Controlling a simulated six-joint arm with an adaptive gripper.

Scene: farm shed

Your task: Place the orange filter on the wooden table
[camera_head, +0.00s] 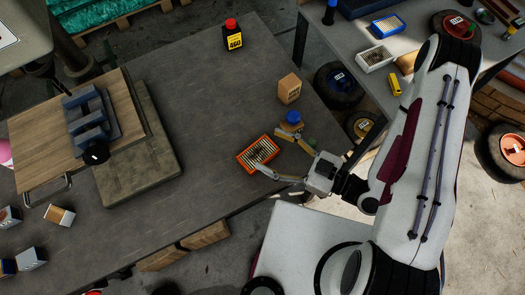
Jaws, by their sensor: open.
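The orange filter (248,163) has an orange frame and a pale pleated middle. It appears to lie flat on the large dark grey-brown table (200,95), near its right side. My gripper (267,150) is open, with its fingers spread at the filter's right side. The lower finger overlaps the filter's lower edge in the picture; I cannot tell whether it touches. The upper finger is apart from the filter, by a blue-capped item (293,117). I cannot tell whether this dark table is the wooden table; a wooden board (42,155) lies at the left.
A cardboard box (289,88) and a yellow bottle with a red cap (233,38) stand on the dark table. A side bench (350,50) holds a blue filter (388,25) and a white filter (375,58). The table's middle is clear.

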